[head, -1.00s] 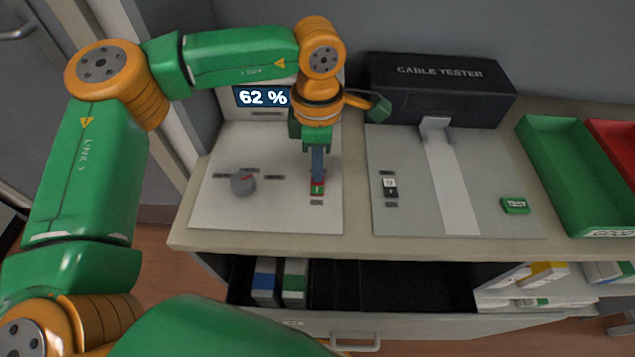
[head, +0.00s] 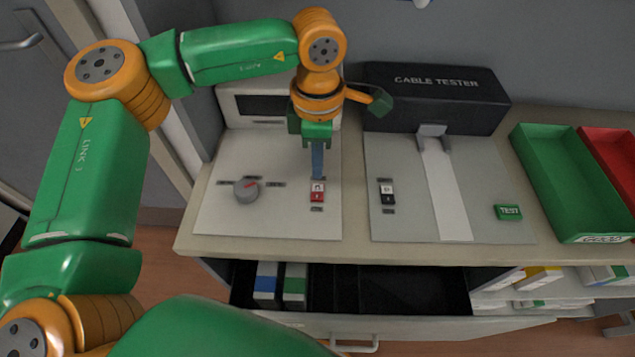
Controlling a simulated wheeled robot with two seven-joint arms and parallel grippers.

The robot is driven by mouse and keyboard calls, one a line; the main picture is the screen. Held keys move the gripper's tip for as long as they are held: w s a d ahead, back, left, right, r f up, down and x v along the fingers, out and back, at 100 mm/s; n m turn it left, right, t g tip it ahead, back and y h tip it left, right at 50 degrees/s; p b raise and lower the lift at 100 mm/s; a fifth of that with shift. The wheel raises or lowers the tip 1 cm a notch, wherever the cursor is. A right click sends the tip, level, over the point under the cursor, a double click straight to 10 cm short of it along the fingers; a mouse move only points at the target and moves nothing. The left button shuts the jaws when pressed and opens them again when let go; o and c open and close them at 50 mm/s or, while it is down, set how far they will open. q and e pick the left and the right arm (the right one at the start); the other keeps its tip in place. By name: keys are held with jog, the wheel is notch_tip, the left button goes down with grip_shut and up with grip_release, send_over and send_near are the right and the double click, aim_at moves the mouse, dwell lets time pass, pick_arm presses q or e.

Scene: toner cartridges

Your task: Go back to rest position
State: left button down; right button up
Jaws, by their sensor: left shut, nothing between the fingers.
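My left gripper (head: 318,176) is shut and empty. It points down just above and behind a red rocker switch (head: 317,194) on the white panel (head: 268,222). I cannot tell whether the fingertips touch the switch. My left arm comes in from the left and bends over the panel. The display (head: 258,106) behind the panel is dark, partly hidden by my arm. A grey knob (head: 246,190) with a red mark sits left of the switch. My right gripper is not in view.
A black cable tester (head: 436,97) stands at the back, with a black switch (head: 387,192) and a green TEST button (head: 508,212) on its grey plate. A green bin (head: 567,185) and a red bin (head: 617,158) are at the right. An open drawer (head: 415,288) holds cartridge boxes below.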

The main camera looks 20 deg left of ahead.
pick_arm(q)
notch_tip(320, 180, up, 3)
jog(key=shift+p, duration=0.75)
